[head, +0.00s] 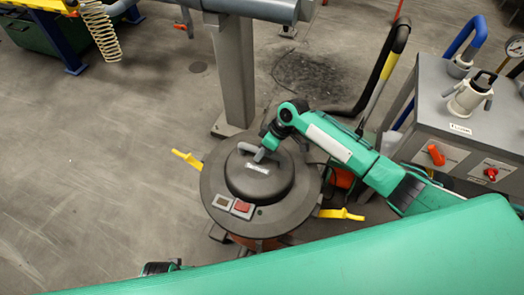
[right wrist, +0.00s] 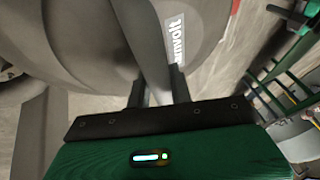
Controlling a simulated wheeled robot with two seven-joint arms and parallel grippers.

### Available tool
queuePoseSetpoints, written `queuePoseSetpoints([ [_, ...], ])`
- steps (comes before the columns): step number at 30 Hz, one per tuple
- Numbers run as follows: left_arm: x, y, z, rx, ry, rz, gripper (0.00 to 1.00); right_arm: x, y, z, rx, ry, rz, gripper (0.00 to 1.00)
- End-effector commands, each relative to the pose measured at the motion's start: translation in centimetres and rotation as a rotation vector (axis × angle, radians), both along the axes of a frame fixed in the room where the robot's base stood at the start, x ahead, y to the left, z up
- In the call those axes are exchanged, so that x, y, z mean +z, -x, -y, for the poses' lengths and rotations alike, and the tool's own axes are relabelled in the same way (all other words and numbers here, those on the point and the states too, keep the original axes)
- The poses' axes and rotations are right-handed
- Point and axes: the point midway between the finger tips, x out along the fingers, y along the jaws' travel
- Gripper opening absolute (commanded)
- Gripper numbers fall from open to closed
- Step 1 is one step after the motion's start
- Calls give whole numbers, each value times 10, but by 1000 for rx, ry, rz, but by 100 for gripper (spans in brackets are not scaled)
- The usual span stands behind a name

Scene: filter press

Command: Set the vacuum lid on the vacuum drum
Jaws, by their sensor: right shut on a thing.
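The vacuum lid (head: 258,182) is a wide dark grey disc with a raised dome and a bar handle (head: 251,149). It is over the vacuum drum, whose orange side (head: 258,242) shows only in a small strip below the rim. I cannot tell whether the lid touches the drum all round. My right gripper (head: 268,148) is shut on the lid's handle at the far side of the dome. In the right wrist view the fingers (right wrist: 160,88) close around the handle, with the lid's grey dome (right wrist: 75,40) behind.
Yellow latches (head: 187,160) (head: 341,214) stick out on both sides of the drum. A grey post (head: 234,75) stands just behind it. A grey cabinet (head: 450,120) with valves and a black hose (head: 385,60) are at the right. The floor at left is clear.

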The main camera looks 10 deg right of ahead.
Motion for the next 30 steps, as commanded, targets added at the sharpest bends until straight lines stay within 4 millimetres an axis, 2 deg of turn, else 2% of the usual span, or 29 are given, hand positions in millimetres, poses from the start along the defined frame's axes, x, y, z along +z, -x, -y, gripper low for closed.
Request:
queuePoseSetpoints([
  [30, 3, 0, 0, 0, 0, 0, 41, 3, -9, 4, 0, -4, 5, 0],
])
